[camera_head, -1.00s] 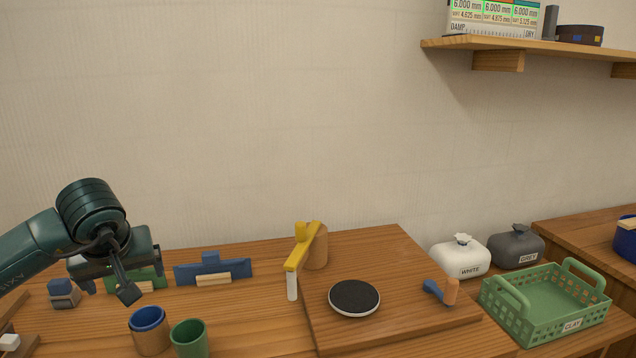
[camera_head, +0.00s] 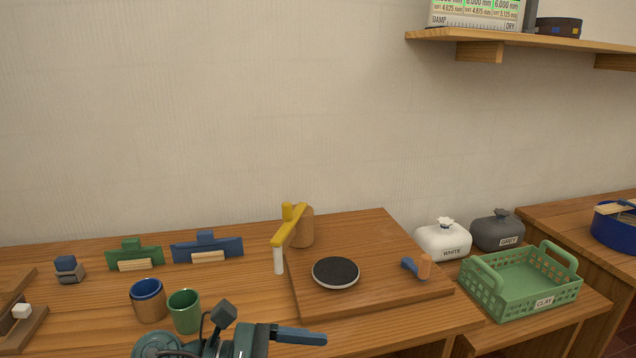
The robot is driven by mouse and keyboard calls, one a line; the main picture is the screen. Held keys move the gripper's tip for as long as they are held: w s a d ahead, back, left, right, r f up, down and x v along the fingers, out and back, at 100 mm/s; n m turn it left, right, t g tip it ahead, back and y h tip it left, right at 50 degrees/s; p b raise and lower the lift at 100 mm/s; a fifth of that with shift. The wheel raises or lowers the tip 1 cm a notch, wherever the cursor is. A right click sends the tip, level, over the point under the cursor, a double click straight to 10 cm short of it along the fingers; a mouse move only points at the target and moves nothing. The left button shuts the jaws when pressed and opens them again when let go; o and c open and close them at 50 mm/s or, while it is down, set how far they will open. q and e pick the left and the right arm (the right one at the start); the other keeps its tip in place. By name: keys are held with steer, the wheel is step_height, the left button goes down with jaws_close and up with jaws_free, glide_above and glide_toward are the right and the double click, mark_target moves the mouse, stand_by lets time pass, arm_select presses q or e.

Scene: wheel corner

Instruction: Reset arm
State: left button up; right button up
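My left arm shows at the bottom of the head view, with its gripper (camera_head: 262,322) low in front of the table's front edge. One dark finger points up and one bluish finger points right, with a wide gap between them. Nothing shows between the fingers. The gripper is just right of the green cup (camera_head: 185,312) and below the wheel board in the picture. My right gripper is not in view.
Right are white (camera_head: 443,241) and grey bags (camera_head: 497,231) and a green basket (camera_head: 520,283).

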arm_select(q)
steer(key=w+a+f+n+t+y, duration=0.1)
steer(key=a+f+n+t+y, duration=0.15)
steer(key=n+t, duration=1)
steer(key=w+a+f+n+t+y, duration=0.2)
steer(key=a+n+t, duration=0.15)
steer(key=n, duration=1.75)
steer(key=s+a+f+n+g+y, duration=0.3)
steer(key=s+f+n, duration=0.3)
steer(key=f+n, duration=0.3)
steer(key=s+a+f+n+g+y+p, duration=0.1)
steer(key=s+a+f+n+g+y, duration=0.2)
steer(key=f+n, duration=0.6)
steer(key=s+a+y, duration=0.1)
steer(key=s+y, duration=0.1)
steer(key=s, duration=0.1)
steer(key=shift+f, duration=0.25)
